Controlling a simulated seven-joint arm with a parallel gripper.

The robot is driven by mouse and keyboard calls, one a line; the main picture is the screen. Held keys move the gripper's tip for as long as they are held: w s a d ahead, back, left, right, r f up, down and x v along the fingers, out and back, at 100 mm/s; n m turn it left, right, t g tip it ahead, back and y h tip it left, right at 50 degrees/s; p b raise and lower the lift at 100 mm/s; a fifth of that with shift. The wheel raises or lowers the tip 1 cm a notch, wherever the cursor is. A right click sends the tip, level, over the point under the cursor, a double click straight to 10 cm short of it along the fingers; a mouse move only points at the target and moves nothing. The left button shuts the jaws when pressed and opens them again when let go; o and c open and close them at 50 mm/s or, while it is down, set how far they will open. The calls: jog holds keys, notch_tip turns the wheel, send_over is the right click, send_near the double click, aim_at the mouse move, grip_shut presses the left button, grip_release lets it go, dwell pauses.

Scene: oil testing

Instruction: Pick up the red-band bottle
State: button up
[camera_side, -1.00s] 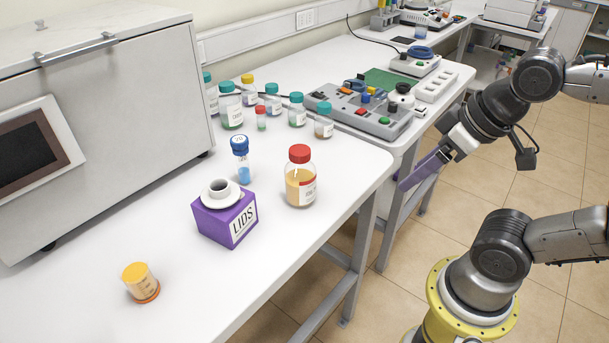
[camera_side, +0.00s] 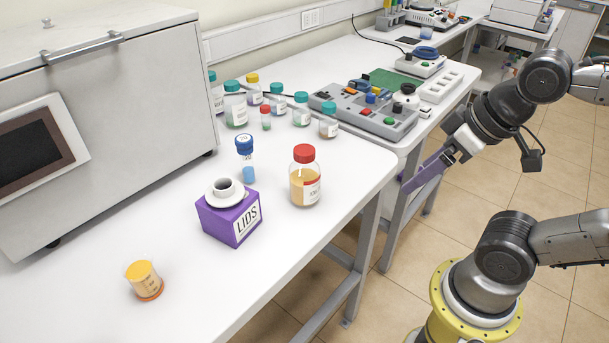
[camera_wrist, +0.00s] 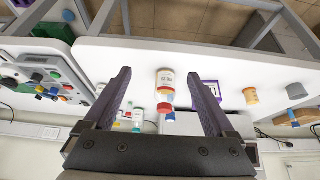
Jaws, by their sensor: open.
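The red-band bottle (camera_side: 305,187) stands upright near the table's front edge. It has a red cap, amber contents and a white label with a red band. In the wrist view the bottle (camera_wrist: 166,85) appears upside down, framed between the two purple fingers. My gripper (camera_side: 408,187) is off the table's right edge, apart from the bottle and at some distance to its right. In the wrist view my gripper (camera_wrist: 158,73) is open, with nothing held between its fingers.
A purple LIDS box (camera_side: 232,220) and a blue-capped vial (camera_side: 246,160) stand left of the bottle. Several teal-capped bottles (camera_side: 236,106) and a control panel (camera_side: 365,112) are behind. A large machine (camera_side: 110,110) fills the left.

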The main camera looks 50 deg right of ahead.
jog(key=shift+o, duration=0.4)
jog(key=w+r+m+g, duration=0.1)
jog(key=w+r+m, duration=0.5)
jog(key=m, duration=0.4)
jog(key=m+g, duration=0.4)
jog(key=m, duration=0.2)
send_over(304, 166)
jog(key=d, duration=0.2)
jog(key=shift+g, duration=0.3)
jog(key=f, duration=0.9)
jog(key=shift+w+a+f, duration=0.3)
jog(key=shift+w+f, duration=0.3)
jog(key=shift+f, duration=2.75)
